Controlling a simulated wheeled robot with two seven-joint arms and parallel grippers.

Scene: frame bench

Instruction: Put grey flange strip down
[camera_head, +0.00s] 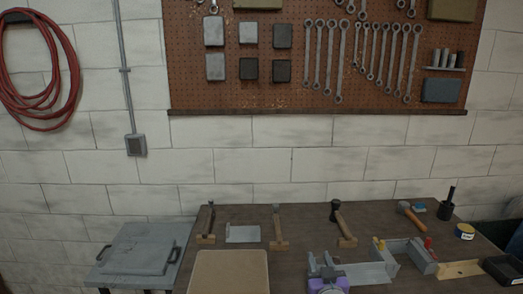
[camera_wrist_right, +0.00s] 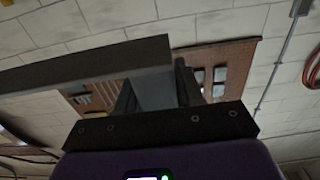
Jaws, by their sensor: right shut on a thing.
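My right gripper (camera_head: 328,272), with a purple body, is low in the head view at the front of the bench. In the right wrist view its two dark fingers (camera_wrist_right: 155,88) are shut on the grey flange strip (camera_wrist_right: 90,66). One flat face of the strip lies between the fingers, and its long edge runs off to the left. In the head view the strip (camera_head: 368,273) extends right from the gripper, beside a grey channel-like part (camera_head: 422,257). I cannot tell whether the strip touches the bench. My left gripper is not in view.
The brown bench (camera_head: 300,262) holds several hammers along its back and a grey plate (camera_head: 243,234). A tan board (camera_head: 229,272) lies front left. Red (camera_head: 428,243) and yellow (camera_head: 379,244) clamp-like pieces stand by the channel. A dark upright tool (camera_head: 448,200) is back right.

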